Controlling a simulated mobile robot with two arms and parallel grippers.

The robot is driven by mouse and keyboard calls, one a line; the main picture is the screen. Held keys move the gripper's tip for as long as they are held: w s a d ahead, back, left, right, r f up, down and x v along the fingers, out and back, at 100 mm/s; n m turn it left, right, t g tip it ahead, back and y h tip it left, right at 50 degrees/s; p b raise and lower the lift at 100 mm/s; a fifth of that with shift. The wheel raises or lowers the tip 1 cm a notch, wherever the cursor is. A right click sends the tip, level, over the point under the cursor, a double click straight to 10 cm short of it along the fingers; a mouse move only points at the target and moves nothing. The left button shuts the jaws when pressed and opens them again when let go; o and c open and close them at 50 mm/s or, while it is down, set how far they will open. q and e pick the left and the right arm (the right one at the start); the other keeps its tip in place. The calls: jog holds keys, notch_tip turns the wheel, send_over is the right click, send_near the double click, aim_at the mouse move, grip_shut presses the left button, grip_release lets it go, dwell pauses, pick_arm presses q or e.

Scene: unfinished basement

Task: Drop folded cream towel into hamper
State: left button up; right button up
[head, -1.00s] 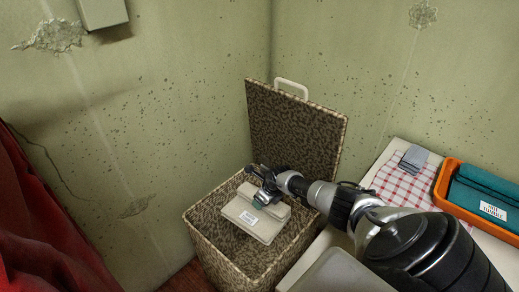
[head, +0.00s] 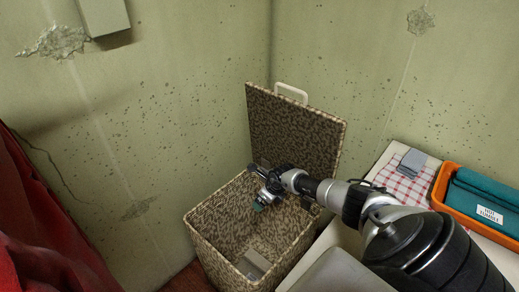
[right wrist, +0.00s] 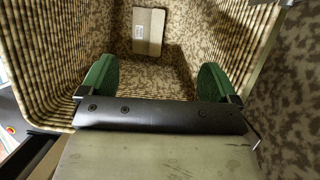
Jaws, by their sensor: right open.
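The hamper (head: 212,248) is a woven, mottled brown box with its lid (head: 290,130) standing open against the wall corner. The folded cream towel (head: 252,264) lies down inside it, partly hidden by the front rim. In the right wrist view the towel (right wrist: 148,32) shows inside the hamper, apart from the fingers. My right gripper (head: 259,204) is over the hamper opening, open and empty. Its two green finger pads (right wrist: 156,82) stand wide apart in the right wrist view. My left gripper is not in view.
Red fabric (head: 45,240) hangs at the left.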

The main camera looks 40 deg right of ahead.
jog(key=p+v, duration=0.1)
jog(key=v, duration=0.6)
jog(key=shift+r, duration=0.25)
jog(key=shift+s+p, duration=0.1)
jog(key=shift+p, duration=0.2)
